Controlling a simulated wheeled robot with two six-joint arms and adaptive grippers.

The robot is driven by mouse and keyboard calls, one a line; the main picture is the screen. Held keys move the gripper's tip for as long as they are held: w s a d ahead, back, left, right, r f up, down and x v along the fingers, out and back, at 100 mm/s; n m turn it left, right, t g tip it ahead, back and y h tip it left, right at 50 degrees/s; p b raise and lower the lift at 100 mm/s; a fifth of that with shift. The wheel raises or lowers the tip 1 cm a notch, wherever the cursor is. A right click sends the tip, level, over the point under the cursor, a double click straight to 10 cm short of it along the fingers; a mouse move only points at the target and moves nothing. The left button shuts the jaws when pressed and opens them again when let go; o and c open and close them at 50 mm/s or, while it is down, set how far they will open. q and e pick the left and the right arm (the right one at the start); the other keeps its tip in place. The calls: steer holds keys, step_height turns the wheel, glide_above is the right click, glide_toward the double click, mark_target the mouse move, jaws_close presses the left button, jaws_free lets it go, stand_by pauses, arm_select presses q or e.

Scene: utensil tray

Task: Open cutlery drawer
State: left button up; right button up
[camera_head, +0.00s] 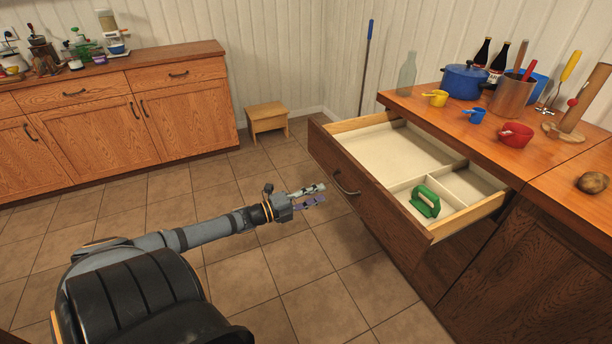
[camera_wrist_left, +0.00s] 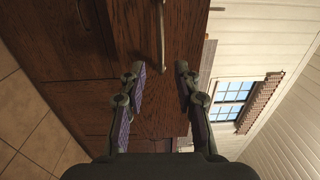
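The cutlery drawer (camera_head: 335,178) in the right-hand counter is pulled well out. My right gripper is in neither view.
On the counter (camera_head: 540,150) stand a blue pot (camera_head: 464,82), measuring cups, bottles, a utensil holder (camera_head: 512,95) and a potato (camera_head: 592,182). A small wooden stool (camera_head: 267,118) stands by the back wall. Another cabinet (camera_head: 90,130) is at left. The tiled floor between is clear.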

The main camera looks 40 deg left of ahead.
arm_select(q)
steer(key=shift+v, duration=1.8)
